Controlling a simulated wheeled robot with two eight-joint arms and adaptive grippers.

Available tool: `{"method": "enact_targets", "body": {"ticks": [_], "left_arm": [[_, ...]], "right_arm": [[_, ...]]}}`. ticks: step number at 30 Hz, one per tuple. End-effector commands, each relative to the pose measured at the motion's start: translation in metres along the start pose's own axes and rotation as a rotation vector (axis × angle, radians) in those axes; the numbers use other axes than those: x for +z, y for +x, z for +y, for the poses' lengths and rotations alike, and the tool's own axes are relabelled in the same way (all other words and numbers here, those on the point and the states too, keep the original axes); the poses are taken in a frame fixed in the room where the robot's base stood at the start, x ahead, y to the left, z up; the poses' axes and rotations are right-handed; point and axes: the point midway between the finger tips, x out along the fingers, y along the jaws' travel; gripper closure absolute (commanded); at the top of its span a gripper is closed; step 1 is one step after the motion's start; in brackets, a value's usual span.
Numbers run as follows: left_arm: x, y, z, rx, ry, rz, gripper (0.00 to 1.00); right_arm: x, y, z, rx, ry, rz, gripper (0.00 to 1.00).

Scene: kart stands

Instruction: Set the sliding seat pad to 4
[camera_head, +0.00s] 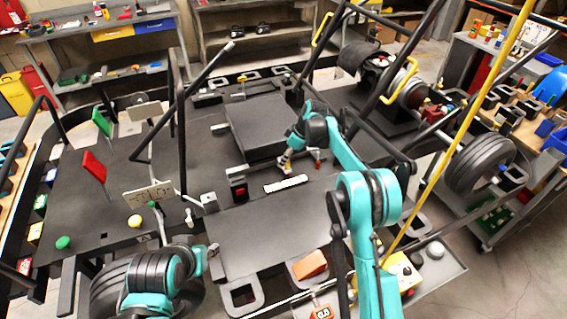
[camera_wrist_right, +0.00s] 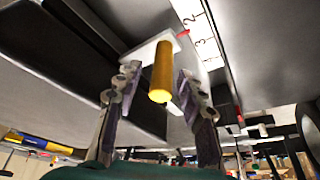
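The seat pad (camera_head: 258,128) is a dark grey slab in the middle of the kart stand. A yellow upright handle (camera_wrist_right: 162,72) on a white plate (camera_wrist_right: 143,54) shows in the right wrist view. The scale (camera_head: 286,184) also shows in the head view. My right gripper (camera_wrist_right: 158,82) is open, its fingers on either side of the handle with gaps visible. In the head view my right gripper (camera_head: 286,164) is beside the pad's near edge. My left gripper (camera_head: 212,252) is small and unclear.
A red-buttoned box (camera_head: 238,187) stands left of the scale. A red panel (camera_head: 94,167) and a green panel (camera_head: 101,122) stand to the left. Dark frame tubes rise around the pad, and a yellow pole (camera_head: 465,120) crosses at right. The flat near plate (camera_head: 270,228) is mostly clear.

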Motion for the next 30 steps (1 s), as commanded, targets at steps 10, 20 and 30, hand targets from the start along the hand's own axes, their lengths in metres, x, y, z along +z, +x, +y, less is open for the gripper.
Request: {"method": "enact_targets", "body": {"ticks": [10,20,30], "left_arm": [[0.003,0.005,0.0,0.0,0.0,0.0,0.6],[0.003,0.004,0.0,0.0,0.0,0.0,0.6],[0.003,0.004,0.0,0.0,0.0,0.0,0.6]], "right_arm": [[0.0,0.024,0.0,0.001,0.001,0.0,0.61],[0.0,0.023,0.0,0.001,0.001,0.0,1.0],[0.0,0.023,0.0,0.0,0.001,0.0,1.0]]}}
